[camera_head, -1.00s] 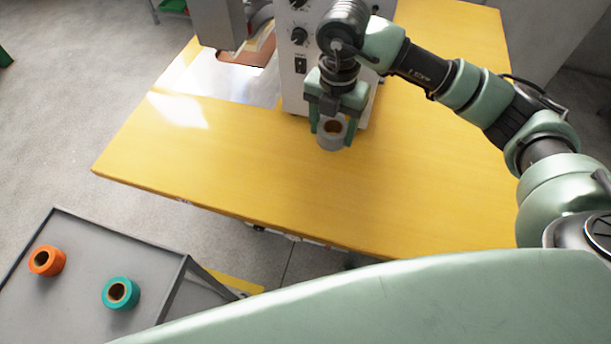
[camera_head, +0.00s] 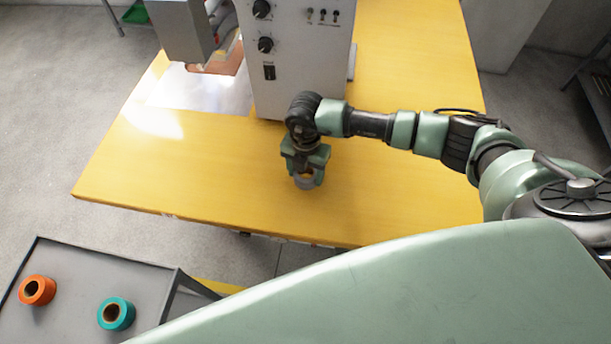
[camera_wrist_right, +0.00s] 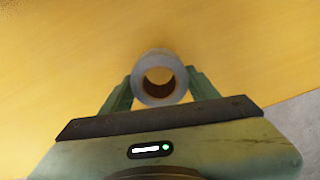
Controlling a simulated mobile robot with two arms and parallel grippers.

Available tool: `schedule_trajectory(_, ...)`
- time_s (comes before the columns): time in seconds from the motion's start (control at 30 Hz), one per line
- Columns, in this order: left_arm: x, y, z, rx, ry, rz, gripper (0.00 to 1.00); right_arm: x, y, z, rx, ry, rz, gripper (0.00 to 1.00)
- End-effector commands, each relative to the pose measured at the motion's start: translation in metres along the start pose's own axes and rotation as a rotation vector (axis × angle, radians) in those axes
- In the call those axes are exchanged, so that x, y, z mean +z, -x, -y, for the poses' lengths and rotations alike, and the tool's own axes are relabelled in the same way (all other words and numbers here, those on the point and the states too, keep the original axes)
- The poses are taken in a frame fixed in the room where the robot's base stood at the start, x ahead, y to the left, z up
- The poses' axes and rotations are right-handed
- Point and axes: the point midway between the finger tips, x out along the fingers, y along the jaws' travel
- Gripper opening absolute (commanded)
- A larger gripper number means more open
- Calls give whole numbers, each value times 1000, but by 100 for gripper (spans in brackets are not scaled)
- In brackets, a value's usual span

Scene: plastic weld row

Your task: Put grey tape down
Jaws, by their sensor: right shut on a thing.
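The grey tape (camera_head: 304,183) is a small roll with a brown core. It is between the fingers of my right gripper (camera_head: 305,176), which is shut on it, at or just above the yellow table top (camera_head: 200,170); I cannot tell if it touches. In the right wrist view the grey tape (camera_wrist_right: 159,77) shows its open core toward the camera, with a green finger of the right gripper (camera_wrist_right: 159,88) on each side. My left gripper is in neither view.
A welding machine with a white control box (camera_head: 295,60) stands at the back of the table. An orange tape (camera_head: 37,290) and a teal tape (camera_head: 116,313) sit on a grey cart (camera_head: 85,265) at lower left. The table is clear left and right of the gripper.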

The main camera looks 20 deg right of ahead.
Motion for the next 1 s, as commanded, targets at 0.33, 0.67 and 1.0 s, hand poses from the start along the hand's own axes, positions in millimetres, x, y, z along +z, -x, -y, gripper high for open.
schedule_trajectory(0.33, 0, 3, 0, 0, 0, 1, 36, 0, -28, 0, 0, 1, 0, 16)
schedule_trajectory(0.67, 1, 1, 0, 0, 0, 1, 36, 0, -30, 0, 0, 0, 0, 82)
schedule_trajectory(1.0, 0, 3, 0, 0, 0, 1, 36, 0, -28, 0, 0, 0, 0, 82)
